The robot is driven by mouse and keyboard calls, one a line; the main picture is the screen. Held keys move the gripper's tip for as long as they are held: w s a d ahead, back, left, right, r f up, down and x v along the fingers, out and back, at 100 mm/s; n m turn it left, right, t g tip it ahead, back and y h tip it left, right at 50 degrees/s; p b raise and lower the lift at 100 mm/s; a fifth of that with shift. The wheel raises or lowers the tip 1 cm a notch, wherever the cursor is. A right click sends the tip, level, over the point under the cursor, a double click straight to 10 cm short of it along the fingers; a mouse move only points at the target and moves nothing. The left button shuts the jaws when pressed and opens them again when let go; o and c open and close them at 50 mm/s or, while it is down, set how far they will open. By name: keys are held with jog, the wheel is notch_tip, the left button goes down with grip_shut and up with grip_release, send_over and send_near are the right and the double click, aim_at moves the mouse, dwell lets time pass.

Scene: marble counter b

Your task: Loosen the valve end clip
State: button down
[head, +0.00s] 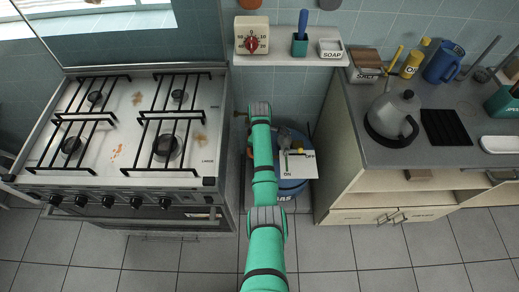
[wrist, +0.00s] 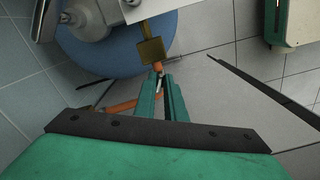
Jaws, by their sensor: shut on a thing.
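In the wrist view my gripper (wrist: 161,82) has its two narrow green fingers close together, just below a brass fitting (wrist: 151,48). A small silvery piece, which looks like the valve end clip (wrist: 160,84), shows between the fingertips at the end of the orange hose (wrist: 122,106). The fingers hide most of it, so its tightness cannot be told. The brass fitting sits beside the blue gas cylinder (wrist: 112,58) and its grey valve (wrist: 88,18). In the head view the blue cylinder (head: 291,190) stands in the gap, and my arm hides the gripper and clip.
An ON/OFF card (head: 298,163) lies over the cylinder top. The stove (head: 133,122) stands close on the left and the counter cabinet (head: 345,165) on the right. A shelf (head: 291,61) with a timer (head: 252,36) hangs behind. Tiled floor (head: 330,250) in front is clear.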

jog(key=c, duration=1.8)
grip_release()
jog(key=shift+a, duration=0.1)
notch_tip(320, 180, up, 11)
jog(key=shift+f, duration=0.1)
jog(key=shift+w, duration=0.1)
